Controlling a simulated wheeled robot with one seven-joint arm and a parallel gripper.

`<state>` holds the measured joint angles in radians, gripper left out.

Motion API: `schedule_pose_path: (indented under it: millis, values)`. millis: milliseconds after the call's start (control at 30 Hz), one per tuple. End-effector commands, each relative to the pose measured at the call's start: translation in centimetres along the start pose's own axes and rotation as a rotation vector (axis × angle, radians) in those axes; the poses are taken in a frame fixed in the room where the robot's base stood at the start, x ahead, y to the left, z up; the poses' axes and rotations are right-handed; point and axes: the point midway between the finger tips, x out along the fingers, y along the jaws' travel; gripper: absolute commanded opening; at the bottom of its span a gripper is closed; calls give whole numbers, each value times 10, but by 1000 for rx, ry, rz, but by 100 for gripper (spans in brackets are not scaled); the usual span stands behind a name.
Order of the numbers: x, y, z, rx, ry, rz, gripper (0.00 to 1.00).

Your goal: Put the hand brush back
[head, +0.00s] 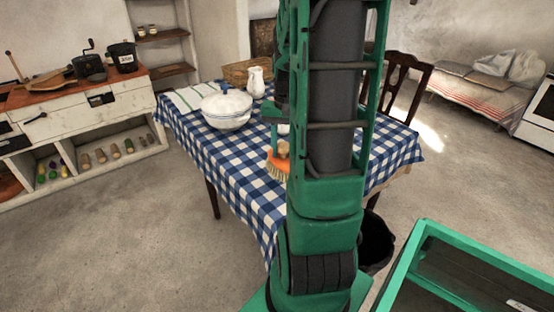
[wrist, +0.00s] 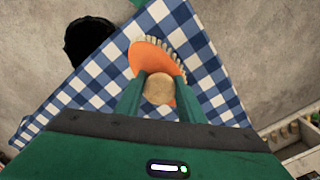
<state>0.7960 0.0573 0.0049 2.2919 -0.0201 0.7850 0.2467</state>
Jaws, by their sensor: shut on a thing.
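The hand brush (head: 278,167) has an orange body, pale bristles and a light wooden knob. My gripper (head: 281,147) is shut on it, mostly hidden behind my arm in the head view. In the wrist view my two green fingers (wrist: 160,95) close around the knob of the brush (wrist: 150,56), with the orange part and bristles beyond them. The brush shows against the blue and white checked cloth of the table (head: 240,171); I cannot tell how far it is above or beside the cloth.
A white tureen (head: 227,109), a white jug (head: 256,82), a striped towel (head: 190,97) and a basket (head: 243,70) are on the table. A dark bucket (head: 376,245) stands on the floor, also seen in the wrist view (wrist: 88,42). A sideboard (head: 90,120) is at left, a chair (head: 400,85) behind.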

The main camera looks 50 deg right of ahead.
Motion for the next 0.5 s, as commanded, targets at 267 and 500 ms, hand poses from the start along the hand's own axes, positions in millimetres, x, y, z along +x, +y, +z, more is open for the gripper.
schedule_pose_path:
  millis: [267, 500]
  values:
    - [14, -13, -18, 0, -1, 0, 17]
    - [44, -13, -18, 1, -3, 0, 17]
